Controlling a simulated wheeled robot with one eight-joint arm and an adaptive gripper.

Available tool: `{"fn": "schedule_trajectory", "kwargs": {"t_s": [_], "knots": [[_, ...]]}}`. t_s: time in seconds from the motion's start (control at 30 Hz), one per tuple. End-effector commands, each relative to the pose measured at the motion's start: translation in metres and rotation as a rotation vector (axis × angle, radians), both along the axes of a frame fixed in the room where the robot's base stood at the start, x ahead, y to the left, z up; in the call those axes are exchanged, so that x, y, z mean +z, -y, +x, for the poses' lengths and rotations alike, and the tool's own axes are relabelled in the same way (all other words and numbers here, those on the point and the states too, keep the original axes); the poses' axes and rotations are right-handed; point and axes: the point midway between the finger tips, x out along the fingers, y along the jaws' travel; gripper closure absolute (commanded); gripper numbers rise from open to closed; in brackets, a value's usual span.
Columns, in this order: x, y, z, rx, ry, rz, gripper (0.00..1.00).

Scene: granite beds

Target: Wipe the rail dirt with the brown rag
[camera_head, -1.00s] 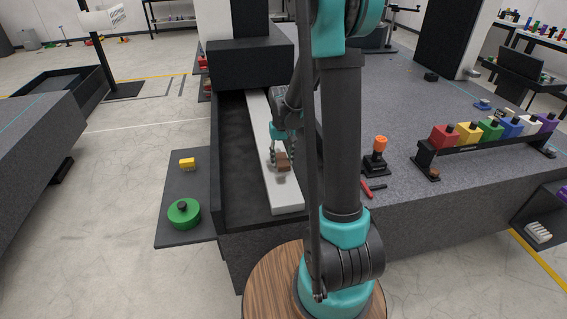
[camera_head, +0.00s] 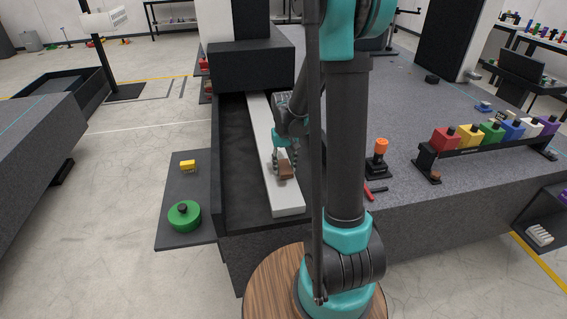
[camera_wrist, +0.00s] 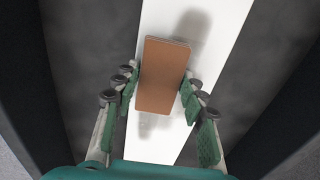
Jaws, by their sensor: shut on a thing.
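The brown rag (camera_head: 286,172), a block-like pad, is between the fingers of my gripper (camera_head: 284,166), which is shut on it. In the wrist view the rag (camera_wrist: 163,75) sits between the green-padded fingers of my gripper (camera_wrist: 160,98), over the white rail (camera_wrist: 225,15). The rail (camera_head: 267,146) runs lengthwise along a dark trough. Grey smudgy patches, the rail dirt (camera_wrist: 196,32), show beyond the rag's upper right and fainter at its lower left. I cannot tell how much of this is shadow. Whether the rag touches the rail is unclear.
A dark block (camera_head: 250,67) spans the rail's far end. A side shelf (camera_head: 180,170) at left holds a yellow block (camera_head: 187,166) and a green disc (camera_head: 184,215). An orange-topped joystick (camera_head: 379,158), a red-handled tool (camera_head: 374,191) and a rack of coloured blocks stand right.

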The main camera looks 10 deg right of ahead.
Motion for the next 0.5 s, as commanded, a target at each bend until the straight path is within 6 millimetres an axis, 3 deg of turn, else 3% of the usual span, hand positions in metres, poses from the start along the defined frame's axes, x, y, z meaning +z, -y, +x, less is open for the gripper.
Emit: {"fn": "schedule_trajectory", "kwargs": {"t_s": [0.5], "knots": [[0.0059, 0.0, -0.0014, 0.0, 0.0, 0.0, 1.0]]}}
